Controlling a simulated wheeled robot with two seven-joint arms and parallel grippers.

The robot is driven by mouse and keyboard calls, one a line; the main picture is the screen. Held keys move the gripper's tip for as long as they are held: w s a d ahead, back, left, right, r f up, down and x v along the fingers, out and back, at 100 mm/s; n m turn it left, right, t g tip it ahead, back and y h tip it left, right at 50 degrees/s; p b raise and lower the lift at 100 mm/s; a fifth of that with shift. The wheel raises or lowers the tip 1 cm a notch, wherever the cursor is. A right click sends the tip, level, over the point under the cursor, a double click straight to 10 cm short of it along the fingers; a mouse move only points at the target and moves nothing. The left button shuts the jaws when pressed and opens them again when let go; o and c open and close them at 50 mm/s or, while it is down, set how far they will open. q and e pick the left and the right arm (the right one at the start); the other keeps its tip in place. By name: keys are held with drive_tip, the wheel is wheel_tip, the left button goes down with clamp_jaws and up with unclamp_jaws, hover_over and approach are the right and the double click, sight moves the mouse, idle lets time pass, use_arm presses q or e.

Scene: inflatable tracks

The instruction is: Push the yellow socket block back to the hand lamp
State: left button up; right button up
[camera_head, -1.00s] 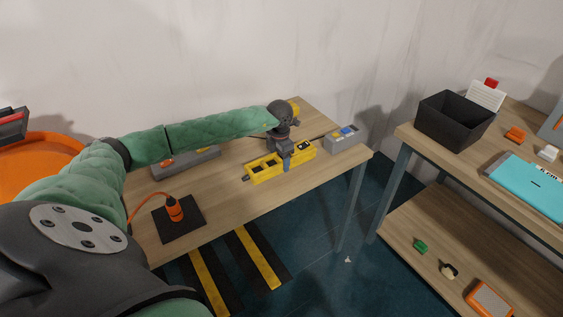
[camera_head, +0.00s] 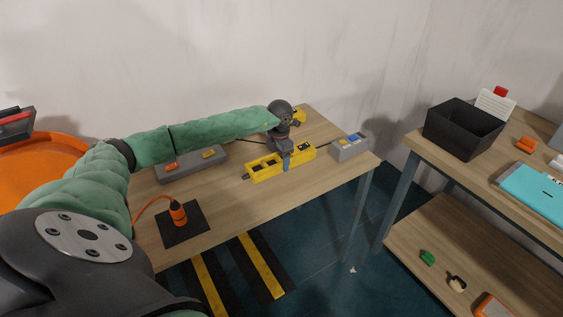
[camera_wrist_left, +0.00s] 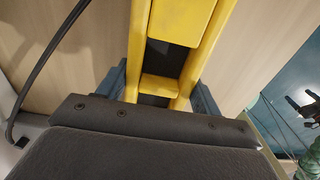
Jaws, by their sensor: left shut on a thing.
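The yellow socket block (camera_head: 265,171) is a long block with dark sockets, lying on the wooden table near its front edge. My left gripper (camera_head: 286,161) is shut across it from above, right of its middle. In the left wrist view the yellow block (camera_wrist_left: 187,22) runs between the two blue-grey fingers (camera_wrist_left: 158,92). An orange cylinder with an orange cord, apparently the hand lamp (camera_head: 178,214), stands on a black mat (camera_head: 196,232) to the left, apart from the block.
A grey box with a blue top part (camera_head: 350,147) stands right of the block, a small gap away. A long grey block (camera_head: 193,169) lies behind the lamp. Bare table (camera_head: 222,195) separates lamp and block. A shelf (camera_head: 430,160) stands further right.

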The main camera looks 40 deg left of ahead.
sight(276, 152)
use_arm(q)
drive_tip(key=shift+w+a+r+b, duration=0.1)
drive_tip(key=shift+w+a+b, duration=0.2)
drive_tip(key=shift+a, duration=0.35)
drive_tip(key=shift+w+a+b, duration=0.25)
drive_tip(key=shift+w+a, duration=0.05)
drive_tip(key=shift+a, duration=0.35)
drive_tip(key=shift+a, duration=0.1)
drive_tip(key=shift+w+a+b, duration=0.3)
drive_tip(key=shift+a+b, duration=0.05)
drive_tip(key=shift+a, duration=0.35)
drive_tip(key=shift+w+a+b, duration=0.3)
drive_tip(key=shift+a, duration=0.35)
drive_tip(key=shift+w+a+b, duration=0.35)
drive_tip(key=shift+w+a, duration=0.05)
drive_tip(key=shift+a, duration=0.55)
drive_tip(key=shift+w+a+b, duration=0.35)
drive_tip(key=shift+a+b, duration=0.05)
drive_tip(key=shift+a, duration=0.6)
drive_tip(key=shift+w+a+b, duration=0.35)
drive_tip(key=shift+w+a, duration=0.05)
drive_tip(key=shift+a, duration=0.55)
drive_tip(key=o, duration=1.7)
drive_tip(key=shift+r+p, duration=1.7)
drive_tip(key=shift+r, duration=2.25)
